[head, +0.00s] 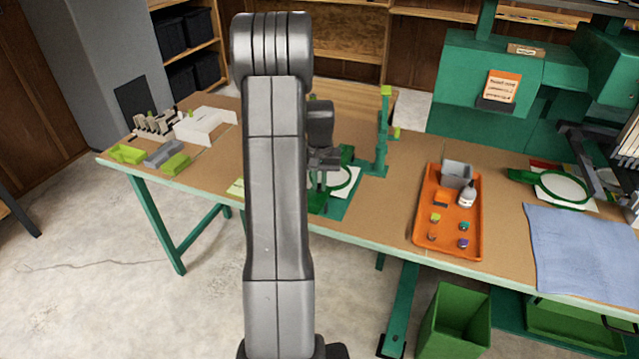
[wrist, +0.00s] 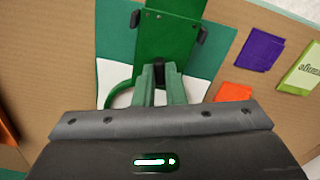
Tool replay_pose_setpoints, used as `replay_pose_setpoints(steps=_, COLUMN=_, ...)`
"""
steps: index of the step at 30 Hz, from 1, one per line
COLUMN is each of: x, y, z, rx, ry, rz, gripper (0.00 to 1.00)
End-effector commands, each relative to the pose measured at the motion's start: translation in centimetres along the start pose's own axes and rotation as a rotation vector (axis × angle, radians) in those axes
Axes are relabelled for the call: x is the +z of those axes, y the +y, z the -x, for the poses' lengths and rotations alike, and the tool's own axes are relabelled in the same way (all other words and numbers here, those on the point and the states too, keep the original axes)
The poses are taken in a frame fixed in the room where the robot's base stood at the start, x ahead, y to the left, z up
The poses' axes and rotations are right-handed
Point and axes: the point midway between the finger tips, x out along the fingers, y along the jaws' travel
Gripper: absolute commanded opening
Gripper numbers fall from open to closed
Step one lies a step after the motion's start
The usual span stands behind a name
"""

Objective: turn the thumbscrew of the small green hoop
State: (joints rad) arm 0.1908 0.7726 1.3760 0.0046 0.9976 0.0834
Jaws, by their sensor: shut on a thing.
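The small green hoop (head: 343,181) lies on the table over white cloth on a green mat, partly hidden behind my arm. In the wrist view its curved rim (wrist: 117,97) shows to the left of my fingers. My gripper (head: 322,183) points down at the hoop's edge. In the wrist view the fingers of my gripper (wrist: 160,72) are close together, shut on a small dark piece, the thumbscrew (wrist: 159,65). Most of the thumbscrew is hidden by the fingers, so its turn angle cannot be told.
A green plate (wrist: 168,30) with dark clamps stands right beyond my fingertips. A green post (head: 382,135) stands behind the hoop. To the right are an orange tray (head: 422,215) with small items, a larger green hoop (head: 563,187) and a blue cloth (head: 585,245).

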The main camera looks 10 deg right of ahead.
Motion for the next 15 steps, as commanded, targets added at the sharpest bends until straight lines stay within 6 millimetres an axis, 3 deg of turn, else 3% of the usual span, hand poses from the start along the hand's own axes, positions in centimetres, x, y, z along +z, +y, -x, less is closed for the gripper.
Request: replay_pose_setpoints(steps=15, x=-0.02, y=-0.01, z=0.02, rx=0.002, ry=0.000, rz=-0.294, gripper=0.00)
